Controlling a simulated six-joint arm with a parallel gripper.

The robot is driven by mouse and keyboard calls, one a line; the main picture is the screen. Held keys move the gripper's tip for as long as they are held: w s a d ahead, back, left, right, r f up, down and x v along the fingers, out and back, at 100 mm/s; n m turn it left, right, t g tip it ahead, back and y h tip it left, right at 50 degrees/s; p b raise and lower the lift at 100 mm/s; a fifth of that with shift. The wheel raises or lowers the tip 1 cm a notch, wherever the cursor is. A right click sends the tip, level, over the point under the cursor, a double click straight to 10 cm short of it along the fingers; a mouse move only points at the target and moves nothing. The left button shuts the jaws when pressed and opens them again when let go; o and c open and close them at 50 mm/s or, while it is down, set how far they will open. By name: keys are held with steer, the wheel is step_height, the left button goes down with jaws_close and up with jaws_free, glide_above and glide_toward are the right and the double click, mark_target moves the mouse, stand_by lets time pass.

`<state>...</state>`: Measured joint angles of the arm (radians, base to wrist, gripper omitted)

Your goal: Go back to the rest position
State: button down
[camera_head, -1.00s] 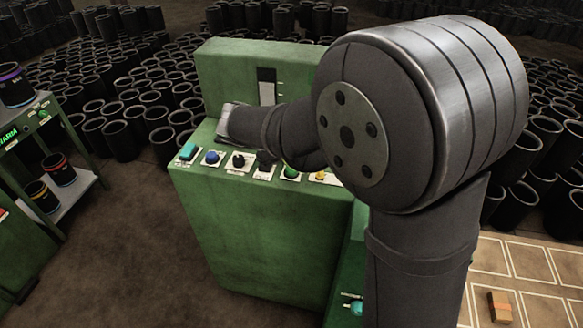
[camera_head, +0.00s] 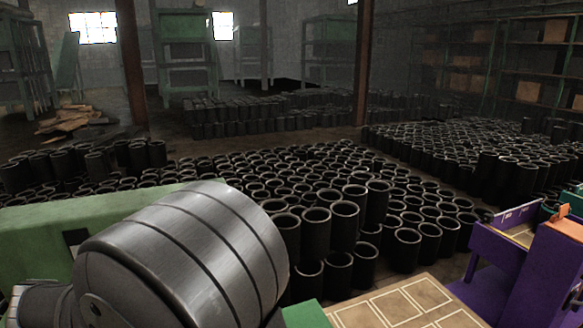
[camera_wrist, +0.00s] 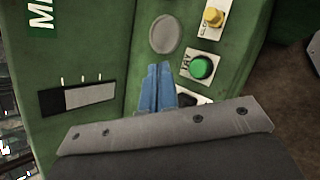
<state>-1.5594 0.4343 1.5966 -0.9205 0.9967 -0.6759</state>
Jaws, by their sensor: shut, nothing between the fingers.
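My gripper (camera_wrist: 158,85) shows in the wrist view as two blue fingers pressed together, with nothing between them. It points at the green control console (camera_wrist: 120,75). A green button (camera_wrist: 201,67) on a white label is just right of the fingertips, and a yellow knob (camera_wrist: 213,17) is farther up. A round grey disc (camera_wrist: 166,34) lies beyond the tips. I cannot tell how far the tips are from the surface. In the head view the console (camera_head: 40,232) shows at the left, partly hidden behind my arm; my gripper is out of that view.
Many black rubber sleeves (camera_head: 316,226) stand on the floor behind the console. A pale board marked with rectangles (camera_head: 405,300) is at the bottom right, beside a purple stand (camera_head: 545,270). A slotted panel (camera_wrist: 90,96) is left of my fingers.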

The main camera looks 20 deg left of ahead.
step_height(320, 180, up, 2)
steer(key=shift+r, duration=0.1)
